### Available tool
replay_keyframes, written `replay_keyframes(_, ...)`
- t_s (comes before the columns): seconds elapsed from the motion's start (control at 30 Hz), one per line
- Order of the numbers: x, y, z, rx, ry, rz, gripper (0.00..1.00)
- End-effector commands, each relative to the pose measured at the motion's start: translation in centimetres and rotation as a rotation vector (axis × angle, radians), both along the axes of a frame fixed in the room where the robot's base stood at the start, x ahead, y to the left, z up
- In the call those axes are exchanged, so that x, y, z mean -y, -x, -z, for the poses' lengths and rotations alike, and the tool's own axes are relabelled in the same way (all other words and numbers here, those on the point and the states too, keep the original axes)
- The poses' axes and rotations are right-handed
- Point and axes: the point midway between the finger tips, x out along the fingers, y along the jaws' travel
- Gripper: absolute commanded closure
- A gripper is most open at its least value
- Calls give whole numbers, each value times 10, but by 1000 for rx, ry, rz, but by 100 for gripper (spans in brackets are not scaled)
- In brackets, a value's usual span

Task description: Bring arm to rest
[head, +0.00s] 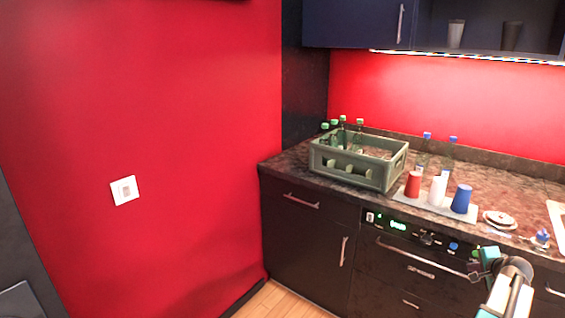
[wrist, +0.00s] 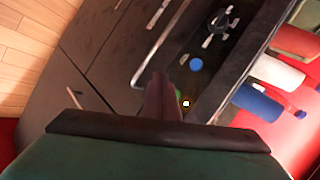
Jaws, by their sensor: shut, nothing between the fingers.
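My arm reaches in from the lower right of the head view, in front of the kitchen counter's drawer fronts. My gripper (wrist: 160,97) shows in the wrist view as two dark fingers pressed together, with nothing between them. Its green body fills the bottom of that view. In the head view the gripper (head: 475,268) is small and partly hidden by my own wrist. It is apart from the counter front as far as I can tell.
The counter (head: 467,217) carries a green crate (head: 350,170) with bottles, a red cup (head: 413,184), a white cup (head: 437,190) and a blue cup (head: 462,198). An oven handle (head: 420,258) juts out near my gripper. The wooden floor (head: 280,303) at left is clear.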

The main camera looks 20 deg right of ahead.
Motion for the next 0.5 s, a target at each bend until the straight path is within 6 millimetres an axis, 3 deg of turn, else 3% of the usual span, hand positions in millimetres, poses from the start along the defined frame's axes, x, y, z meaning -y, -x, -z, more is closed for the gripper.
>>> replay_keyframes(0.17, -29, -37, 11, -7, -13, -58, 100)
replay_keyframes(0.27, -56, -65, 28, -16, -30, -105, 100)
replay_keyframes(0.5, -138, -126, 79, -55, -86, -230, 100)
